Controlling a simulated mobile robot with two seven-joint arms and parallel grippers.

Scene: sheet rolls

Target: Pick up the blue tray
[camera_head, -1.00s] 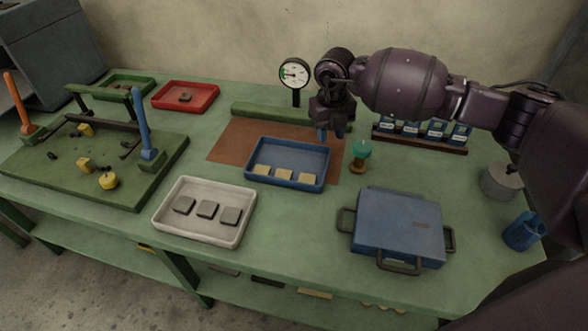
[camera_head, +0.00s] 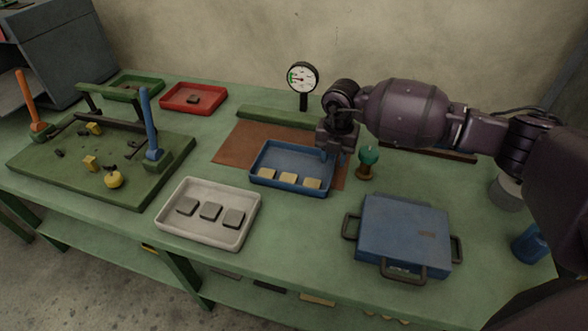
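The blue tray (camera_head: 262,162) lies flat on the brown mat at the middle of the bench, with several pale yellow blocks along its near side. My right gripper (camera_head: 334,158) is over the tray's right rim near its far corner. One fingertip appears inside the tray and the other outside, with a gap between them. I see no clear sign that they press on the rim. The arm hides part of the area behind. My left gripper is out of view.
A teal-knobbed stand (camera_head: 368,157) is close to the right of my gripper. A white tray (camera_head: 172,218) with dark blocks, a blue case (camera_head: 404,232), a dial gauge (camera_head: 302,77), a red tray (camera_head: 215,103) and a green fixture board (camera_head: 50,165) surround the blue tray.

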